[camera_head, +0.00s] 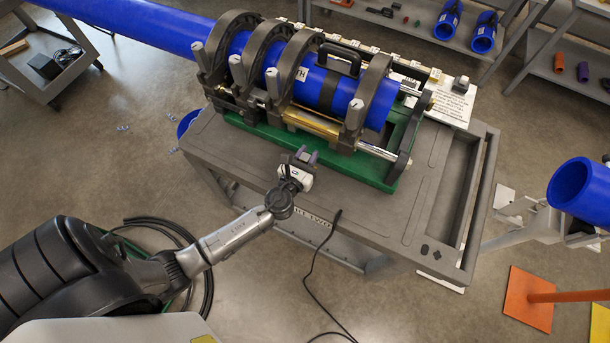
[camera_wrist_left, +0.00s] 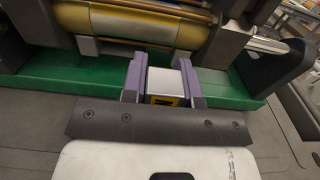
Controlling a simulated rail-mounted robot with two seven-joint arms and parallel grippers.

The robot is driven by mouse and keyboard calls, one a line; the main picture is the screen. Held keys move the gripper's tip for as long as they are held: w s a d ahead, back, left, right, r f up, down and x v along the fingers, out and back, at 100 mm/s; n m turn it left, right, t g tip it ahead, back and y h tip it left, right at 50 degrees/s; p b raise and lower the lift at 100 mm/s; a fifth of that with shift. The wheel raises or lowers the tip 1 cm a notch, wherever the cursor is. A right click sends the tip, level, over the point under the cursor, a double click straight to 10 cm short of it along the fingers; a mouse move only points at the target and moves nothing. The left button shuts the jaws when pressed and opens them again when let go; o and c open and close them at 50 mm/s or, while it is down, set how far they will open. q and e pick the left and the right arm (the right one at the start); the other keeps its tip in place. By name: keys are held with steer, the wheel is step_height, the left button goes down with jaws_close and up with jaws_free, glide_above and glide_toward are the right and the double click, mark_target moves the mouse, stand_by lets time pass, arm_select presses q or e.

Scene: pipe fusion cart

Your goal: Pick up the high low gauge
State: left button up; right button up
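My left gripper (camera_head: 302,156) is over the near edge of the cart top, in front of the green base of the pipe fusion machine. In the left wrist view its two purple fingers (camera_wrist_left: 166,82) stand apart, with a small block, pale on top with a yellow and black face (camera_wrist_left: 166,99), between them. The block nearly fills the gap; I cannot tell whether the fingers grip it. It may be the high low gauge, but its shape is mostly hidden. No other clear gauge shows on the cart. My right gripper is not in view.
The fusion machine's green base (camera_head: 376,167) and dark clamps (camera_head: 372,92) holding a blue pipe (camera_head: 150,24) stand just beyond the gripper. The grey cart top (camera_head: 400,215) is clear to the right. A black cable (camera_head: 318,285) hangs from the cart's front.

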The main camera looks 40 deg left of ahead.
arm_select(q)
jaws_close()
steer(key=shift+r, duration=0.1)
steer(key=shift+r+p, duration=0.4)
steer(key=shift+r, duration=0.15)
steer(key=d+r+p, duration=0.2)
steer(key=d+r, duration=0.7)
steer(key=d, duration=0.2)
steer(key=shift+w+d+r+p, duration=0.35)
steer(key=shift+w+r+p, duration=0.05)
steer(key=shift+w, duration=0.05)
